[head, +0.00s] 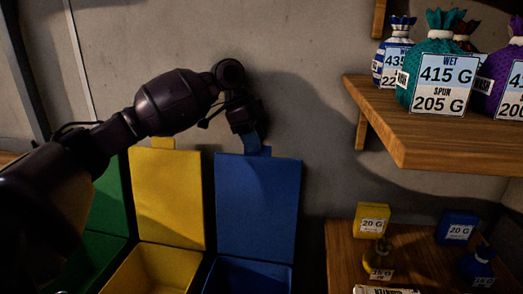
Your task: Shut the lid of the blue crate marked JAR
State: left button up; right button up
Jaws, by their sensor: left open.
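The blue crate (248,277) is at the bottom centre of the head view, cut off by the lower edge. Its blue lid (258,208) stands upright, open against the wall, with a small tab at its top. No JAR marking shows in this view. My left gripper (250,140) is at the top edge of the lid, by the tab, pointing down. It is open; its fingers are dark and partly overlap the tab, and I cannot tell whether they touch it. My right gripper is not in view.
A yellow crate (158,270) with its lid up stands left of the blue one, and a green crate (100,250) is beyond it. A wooden shelf (440,135) with labelled bags juts out at right. A lower wooden table (345,262) holds small boxes.

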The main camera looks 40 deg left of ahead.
pick_arm(q)
jog(key=shift+x, duration=1)
jog(key=shift+r, duration=0.1)
grip_shut()
